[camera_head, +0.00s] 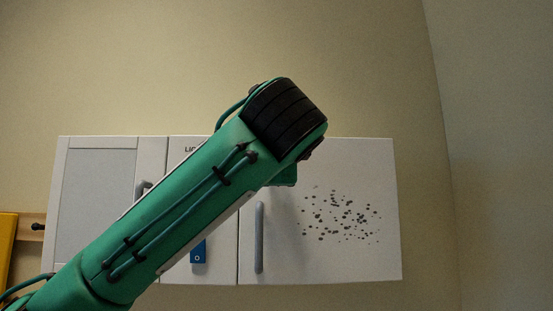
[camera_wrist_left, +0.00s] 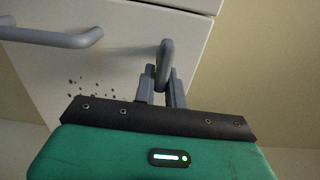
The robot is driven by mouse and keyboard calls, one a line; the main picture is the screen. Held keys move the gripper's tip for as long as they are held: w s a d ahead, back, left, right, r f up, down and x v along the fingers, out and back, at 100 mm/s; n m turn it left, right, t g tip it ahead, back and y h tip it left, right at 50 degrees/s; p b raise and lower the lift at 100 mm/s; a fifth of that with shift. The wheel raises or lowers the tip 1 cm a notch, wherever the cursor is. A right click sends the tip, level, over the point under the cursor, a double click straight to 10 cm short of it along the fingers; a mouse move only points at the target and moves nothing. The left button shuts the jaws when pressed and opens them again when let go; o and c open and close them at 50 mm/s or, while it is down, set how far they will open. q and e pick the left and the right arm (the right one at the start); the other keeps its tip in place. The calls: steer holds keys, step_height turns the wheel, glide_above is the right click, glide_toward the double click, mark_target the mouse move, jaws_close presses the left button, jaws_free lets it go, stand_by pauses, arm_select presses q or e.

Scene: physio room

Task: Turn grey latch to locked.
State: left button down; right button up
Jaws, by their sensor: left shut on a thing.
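The grey latch (camera_wrist_left: 166,58) is a rounded upright lever on the white cabinet door, seen in the left wrist view. My left gripper (camera_wrist_left: 163,88) is shut on its lower end, one finger on each side. In the head view my green left arm crosses in front of the cabinet (camera_head: 320,165) and hides both the latch and my left fingers. The latch's locked or unlocked marking cannot be made out. My right gripper is in neither view.
A grey bar handle (camera_wrist_left: 50,36) is left of the latch in the wrist view. In the head view, a vertical handle (camera_head: 259,238) and dark speckles mark the right door, and a blue tag (camera_head: 198,251) shows below my arm. A yellow object (camera_head: 7,245) is far left.

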arm_select(q)
steer(key=shift+f, duration=0.1)
stand_by(0.3)
steer(key=c, duration=1.5)
jaws_free()
steer(key=shift+o, duration=0.2)
steer(key=shift+d, duration=0.1)
steer(key=s+b, duration=0.6)
steer(key=s, duration=0.8)
steer(key=shift+w, duration=0.1)
